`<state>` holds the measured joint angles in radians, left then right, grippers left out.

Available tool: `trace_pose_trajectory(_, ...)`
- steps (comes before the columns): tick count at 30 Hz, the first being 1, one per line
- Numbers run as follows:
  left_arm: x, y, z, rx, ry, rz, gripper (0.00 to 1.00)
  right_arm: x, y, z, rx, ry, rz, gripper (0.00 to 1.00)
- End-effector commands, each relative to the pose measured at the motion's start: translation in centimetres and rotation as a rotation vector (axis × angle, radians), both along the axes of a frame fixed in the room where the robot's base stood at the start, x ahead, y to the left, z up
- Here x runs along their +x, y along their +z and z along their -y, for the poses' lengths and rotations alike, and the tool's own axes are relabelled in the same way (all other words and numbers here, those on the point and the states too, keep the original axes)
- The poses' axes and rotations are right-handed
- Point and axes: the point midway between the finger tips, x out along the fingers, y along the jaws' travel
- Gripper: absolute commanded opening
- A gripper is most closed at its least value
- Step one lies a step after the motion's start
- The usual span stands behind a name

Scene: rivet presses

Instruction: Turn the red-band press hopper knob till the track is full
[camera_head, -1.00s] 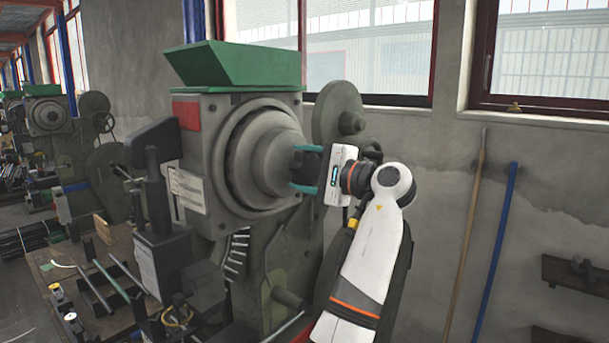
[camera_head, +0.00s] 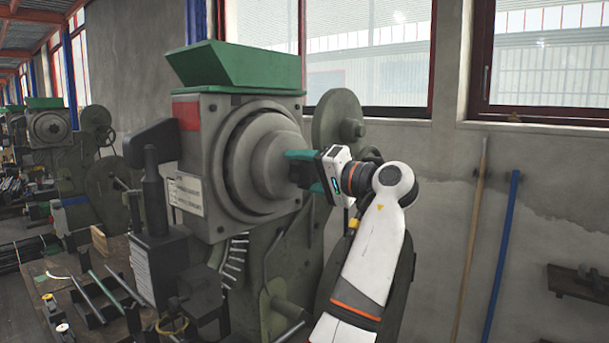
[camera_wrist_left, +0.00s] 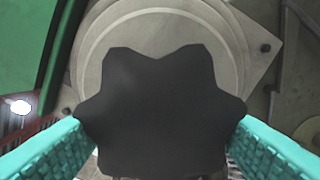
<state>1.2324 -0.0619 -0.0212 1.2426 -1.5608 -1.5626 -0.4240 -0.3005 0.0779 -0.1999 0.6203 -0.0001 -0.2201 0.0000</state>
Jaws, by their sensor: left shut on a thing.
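The press (camera_head: 208,140) with the red band (camera_head: 187,115) stands in the middle of the head view, with a green hopper (camera_head: 235,66) on top. Its round grey drum faces my left gripper (camera_head: 300,171). In the left wrist view, a black star-shaped knob (camera_wrist_left: 158,112) fills the middle, in front of the grey disc (camera_wrist_left: 160,28). The teal fingers of my left gripper touch the knob's left and right lobes, shut on it. The fingers hide the knob in the head view. A ribbed strip (camera_head: 236,260) shows below the drum; its fill cannot be told. My right gripper is not in view.
A workbench (camera_head: 40,268) with rods and small parts lies at the lower left. Another green-topped press (camera_head: 48,128) stands behind at left. A wooden pole (camera_head: 470,235) and a blue pole (camera_head: 501,255) lean on the wall at right.

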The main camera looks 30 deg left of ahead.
Motion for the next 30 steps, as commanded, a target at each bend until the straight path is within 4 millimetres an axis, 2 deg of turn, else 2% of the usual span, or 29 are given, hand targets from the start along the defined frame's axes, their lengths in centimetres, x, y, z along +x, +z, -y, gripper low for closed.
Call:
trace_pose_trajectory(16, -0.01, 0.14, -0.05, 0.0, 0.0, 0.028, 0.4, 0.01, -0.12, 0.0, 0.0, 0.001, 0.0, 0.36)
trace_pose_trajectory(17, -0.01, 0.14, -0.05, 0.0, 0.0, 0.028, 0.65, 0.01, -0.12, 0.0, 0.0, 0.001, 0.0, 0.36)
trace_pose_trajectory(21, -0.01, 0.11, -0.04, 0.0, 0.0, 0.027, 0.85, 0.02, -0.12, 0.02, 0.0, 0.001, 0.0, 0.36)
trace_pose_trajectory(30, 0.0, 0.0, 0.19, -0.002, -0.001, 0.026, 0.85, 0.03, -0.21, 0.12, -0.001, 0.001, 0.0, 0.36)
